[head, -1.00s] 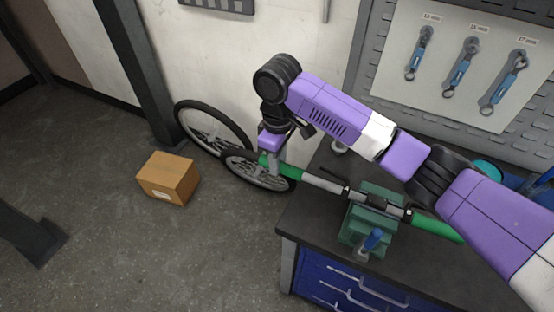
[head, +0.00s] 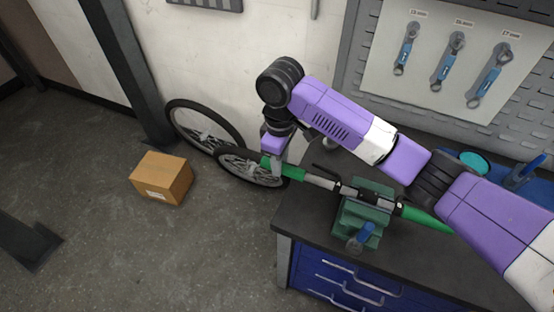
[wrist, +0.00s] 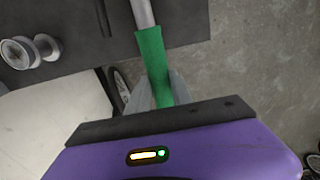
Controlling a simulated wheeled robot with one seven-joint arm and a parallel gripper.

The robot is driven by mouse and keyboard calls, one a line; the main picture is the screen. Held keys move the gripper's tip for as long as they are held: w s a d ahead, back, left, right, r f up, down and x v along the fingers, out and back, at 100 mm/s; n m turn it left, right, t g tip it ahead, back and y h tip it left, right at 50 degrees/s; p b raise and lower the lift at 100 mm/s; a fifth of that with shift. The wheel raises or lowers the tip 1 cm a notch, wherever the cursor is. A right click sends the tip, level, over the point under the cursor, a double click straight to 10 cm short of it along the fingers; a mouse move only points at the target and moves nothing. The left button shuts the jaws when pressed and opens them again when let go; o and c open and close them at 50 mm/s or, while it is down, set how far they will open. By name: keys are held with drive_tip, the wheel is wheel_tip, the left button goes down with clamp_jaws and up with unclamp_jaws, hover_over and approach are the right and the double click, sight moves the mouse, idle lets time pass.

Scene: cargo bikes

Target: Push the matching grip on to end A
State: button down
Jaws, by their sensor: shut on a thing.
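My gripper (head: 279,152) is shut on a green grip (head: 293,172) at the left end of a grey bar (head: 321,183). The grip lies in line with the bar, out past the bench's left edge. In the wrist view the green grip (wrist: 152,55) meets the bar (wrist: 142,12) and looks to be around its end; how deep the bar sits inside is hidden. A green vise (head: 361,212) clamps the bar's middle. Another green grip (head: 425,217) is on the bar's right end, partly behind my arm. I cannot read any end label.
The dark bench top (head: 310,222) has blue drawers (head: 345,275) below. Bike wheels (head: 252,168) stand by the wall behind the held grip. A cardboard box (head: 161,178) sits on the floor. Wrenches (head: 449,60) hang on a board.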

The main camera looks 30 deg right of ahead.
sight(311, 175)
drive_tip(key=shift+s+d, duration=0.4)
drive_tip(key=shift+s, duration=0.15)
drive_tip(key=shift+s+d+p, duration=0.2)
drive_tip(key=shift+s+p, duration=0.05)
drive_tip(key=shift+p, duration=0.1)
drive_tip(key=shift+s+d, duration=0.4)
drive_tip(key=shift+s, duration=0.2)
drive_tip(key=shift+s+d+p, duration=0.25)
drive_tip(key=shift+s+p, duration=0.05)
drive_tip(key=shift+s+d, duration=0.35)
drive_tip(key=shift+s, duration=0.2)
drive_tip(key=shift+s+d, duration=0.25)
drive_tip(key=shift+s+d+p, duration=0.5)
drive_tip(key=shift+s+d, duration=0.2)
drive_tip(key=shift+s, duration=0.25)
idle(0.7)
